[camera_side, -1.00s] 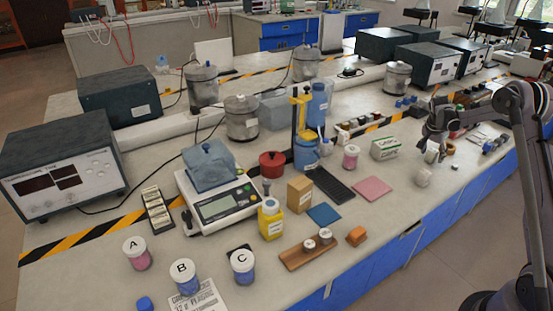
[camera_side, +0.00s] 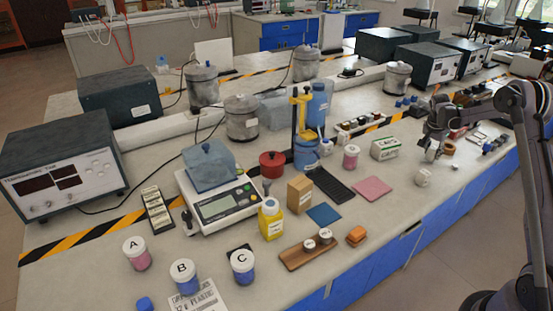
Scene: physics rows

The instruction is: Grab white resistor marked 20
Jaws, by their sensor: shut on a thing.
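My gripper (camera_side: 434,153) is at the right side of the bench, pointing down, with its fingers close to the bench top. It is shut on a small white piece, mostly hidden by the fingers. This may be the white resistor, but no mark can be read at this size.
A pink mat (camera_side: 372,189) lies front left. The bench's front edge is near.

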